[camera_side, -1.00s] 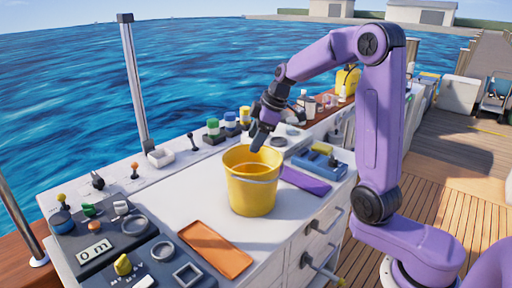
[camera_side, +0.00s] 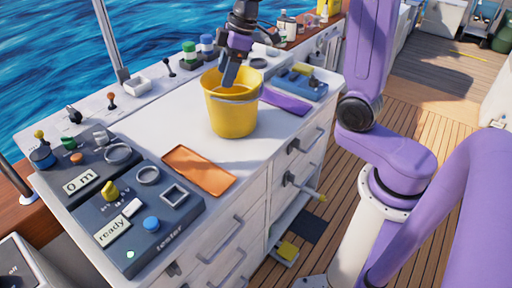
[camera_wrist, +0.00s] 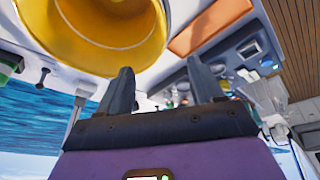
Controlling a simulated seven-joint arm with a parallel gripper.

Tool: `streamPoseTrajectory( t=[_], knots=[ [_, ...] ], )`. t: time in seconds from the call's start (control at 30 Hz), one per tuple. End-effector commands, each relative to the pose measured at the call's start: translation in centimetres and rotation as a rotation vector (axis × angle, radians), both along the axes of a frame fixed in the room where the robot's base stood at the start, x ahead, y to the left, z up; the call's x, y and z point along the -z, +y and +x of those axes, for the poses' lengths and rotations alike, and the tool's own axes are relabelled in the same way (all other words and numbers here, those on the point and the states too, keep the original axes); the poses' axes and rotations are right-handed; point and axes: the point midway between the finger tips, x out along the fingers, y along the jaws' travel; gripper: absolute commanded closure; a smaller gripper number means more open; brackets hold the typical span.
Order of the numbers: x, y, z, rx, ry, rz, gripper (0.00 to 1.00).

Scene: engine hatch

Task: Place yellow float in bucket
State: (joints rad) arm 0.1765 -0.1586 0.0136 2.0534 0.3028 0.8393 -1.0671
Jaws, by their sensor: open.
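The yellow bucket (camera_side: 232,115) stands upright on the white counter. It also fills the upper left of the wrist view (camera_wrist: 150,50), where I look into its mouth; I make out no float inside the visible part. My gripper (camera_side: 229,77) is at the bucket's mouth, with its dark fingers pointing down. In the wrist view the fingers (camera_wrist: 163,85) are spread apart with nothing between them. I cannot surely identify the yellow float. A small yellow piece (camera_side: 302,69) lies on a blue tray (camera_side: 300,84) right of the bucket; it may be the float.
An orange mat (camera_side: 198,170) lies in front of the bucket and a purple mat (camera_side: 285,102) to its right. Dark control panels (camera_side: 150,215) with knobs fill the counter's left end. Bottles (camera_side: 288,25) stand at the back. Drawer handles (camera_side: 310,140) stick out in front.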

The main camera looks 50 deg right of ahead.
Motion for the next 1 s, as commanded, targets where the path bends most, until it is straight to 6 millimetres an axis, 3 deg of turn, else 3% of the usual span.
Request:
streamPoseTrajectory(
  t=[0.2, 0.5, 0.77, 1.0],
  knots=[
    [0.7, 3.2, -3.8, -0.045, 0.065, -0.006, 0.34],
    [1.7, 5.9, -10.0, -0.098, 0.141, -0.038, 0.34],
    [2.5, 6.7, -15.9, -0.138, 0.188, -0.082, 0.34],
    [3.4, 6.3, -21.5, -0.175, 0.214, -0.135, 0.34]
  ],
)
